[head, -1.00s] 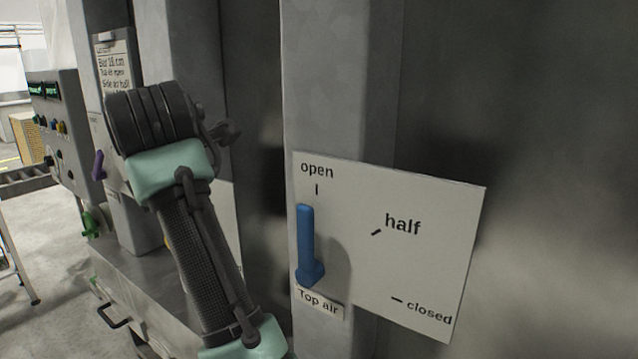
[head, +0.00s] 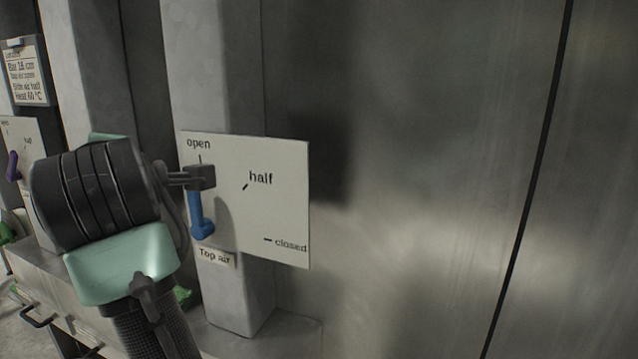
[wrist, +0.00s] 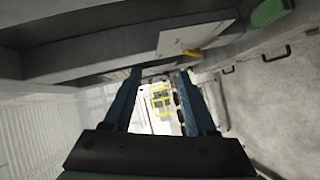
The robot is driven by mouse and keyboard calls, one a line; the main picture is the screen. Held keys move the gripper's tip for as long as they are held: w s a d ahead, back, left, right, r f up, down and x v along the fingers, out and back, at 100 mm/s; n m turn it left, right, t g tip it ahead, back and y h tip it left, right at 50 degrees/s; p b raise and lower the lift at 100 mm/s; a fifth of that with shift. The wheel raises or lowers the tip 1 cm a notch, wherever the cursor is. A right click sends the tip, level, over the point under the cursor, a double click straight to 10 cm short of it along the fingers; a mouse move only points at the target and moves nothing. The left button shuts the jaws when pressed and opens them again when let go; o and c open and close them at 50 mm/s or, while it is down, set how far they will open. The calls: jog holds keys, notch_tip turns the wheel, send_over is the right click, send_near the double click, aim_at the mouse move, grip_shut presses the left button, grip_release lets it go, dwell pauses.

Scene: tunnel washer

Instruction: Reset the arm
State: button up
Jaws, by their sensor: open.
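My gripper (head: 201,177) is at the left of the head view, at the end of my dark wrist, in front of the Top air plate. It overlaps the upper end of the blue lever (head: 197,212) in the picture; I cannot tell whether they touch. The lever stands upright, along the "open" mark. In the wrist view my gripper (wrist: 158,73) has its two blue fingers spread apart, with nothing held between them.
The white plate (head: 275,215) carries open, half and closed marks. A purple lever (head: 13,165) is at the far left. The wrist view shows a yellow handle (wrist: 192,53) and a green one (wrist: 272,11). A broad bare metal wall (head: 430,170) fills the right.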

jog(key=s+d+r+m+t+h, duration=0.2)
jog(key=s+d+r+m+t, duration=0.2)
jog(key=s+d+m, duration=0.2)
jog(key=s+d+r+m+t+h+b, duration=0.1)
jog(key=s+d+r+m+t+h, duration=0.2)
jog(key=d+m, duration=0.5)
jog(key=s+d+r+m+t+h+b, duration=0.1)
jog(key=s+d+r+m+t+h, duration=0.2)
jog(key=d, duration=0.9)
jog(key=s+r+m+t, duration=0.2)
jog(key=s+m+t, duration=0.2)
jog(key=s, duration=0.2)
jog(key=shift+r+m, duration=0.2)
jog(key=shift+m, duration=0.2)
